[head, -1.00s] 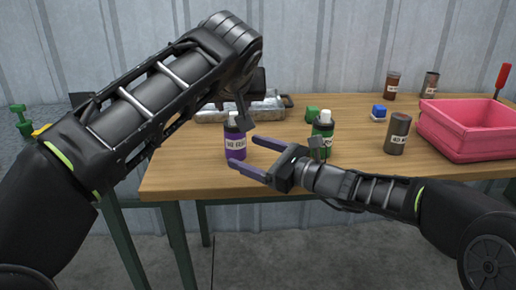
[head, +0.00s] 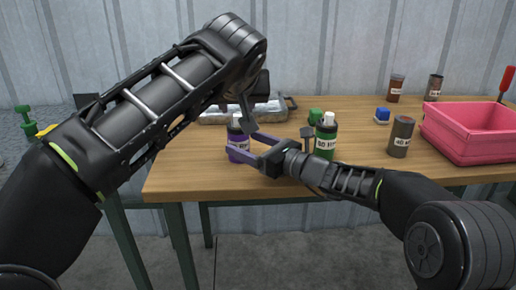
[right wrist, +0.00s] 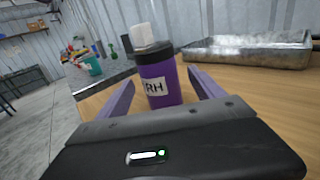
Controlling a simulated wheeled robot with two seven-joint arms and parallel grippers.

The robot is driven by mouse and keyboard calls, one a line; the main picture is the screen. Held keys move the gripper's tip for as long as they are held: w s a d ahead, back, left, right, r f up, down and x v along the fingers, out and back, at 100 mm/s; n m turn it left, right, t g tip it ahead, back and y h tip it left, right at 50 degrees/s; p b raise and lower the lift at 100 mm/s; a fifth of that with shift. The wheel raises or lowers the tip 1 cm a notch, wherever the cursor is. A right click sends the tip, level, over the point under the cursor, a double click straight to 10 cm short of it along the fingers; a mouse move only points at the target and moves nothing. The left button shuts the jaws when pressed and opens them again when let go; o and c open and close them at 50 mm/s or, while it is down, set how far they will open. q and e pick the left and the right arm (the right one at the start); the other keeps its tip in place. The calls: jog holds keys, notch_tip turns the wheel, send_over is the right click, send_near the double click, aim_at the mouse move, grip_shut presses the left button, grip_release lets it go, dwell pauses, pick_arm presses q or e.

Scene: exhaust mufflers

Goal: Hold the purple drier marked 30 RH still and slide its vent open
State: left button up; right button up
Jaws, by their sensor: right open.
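The purple drier (head: 237,141) stands upright near the table's left front, with a black upper band and a white top. In the right wrist view the drier stands between the fingers (right wrist: 160,93), with a gap visible at the left one. My left gripper (head: 246,112) points down just above and beside the drier's top; its jaw opening is hidden by its own arm. The vent cannot be made out.
A green labelled bottle (head: 325,140) stands right of my right gripper. A metal tray (head: 215,118) lies behind the drier. Brown canisters (head: 400,137), a blue block (head: 382,115), a green block (head: 315,116) and a pink bin (head: 432,135) are farther right.

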aim_at(238, 140)
jog(key=shift+x, duration=1.75)
jog(key=c, duration=1.6)
jog(key=shift+o, duration=0.2)
